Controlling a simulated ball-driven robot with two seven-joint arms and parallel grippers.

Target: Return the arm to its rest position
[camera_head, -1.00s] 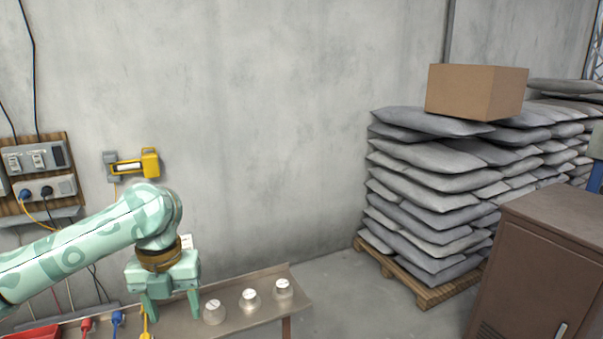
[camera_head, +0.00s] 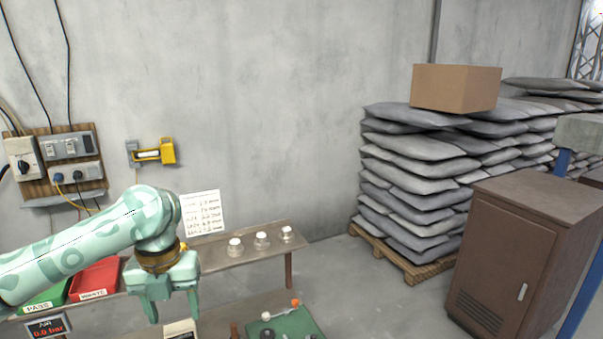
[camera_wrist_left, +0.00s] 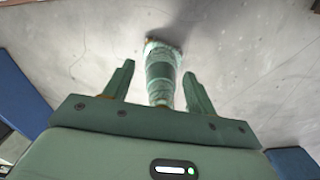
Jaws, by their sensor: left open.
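My left arm comes in from the left in the head view, mint green with a darker pattern. Its gripper (camera_head: 173,302) points down, open, with nothing seen between the fingers. In the head view it appears in front of the lower bench. The left wrist view also shows the two fingers (camera_wrist_left: 160,88) spread apart. A green, tapering part stands between and beyond them in that view; I cannot tell whether it is part of my own body. My right arm is not in view.
A shelf (camera_head: 245,252) holds several white-topped jars. A red bin (camera_head: 96,279) and a green bin (camera_head: 48,300) stand left. A green mat (camera_head: 300,325) with small parts lies lower right of the gripper. A brown cabinet (camera_head: 520,250) and stacked sacks (camera_head: 425,190) stand right.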

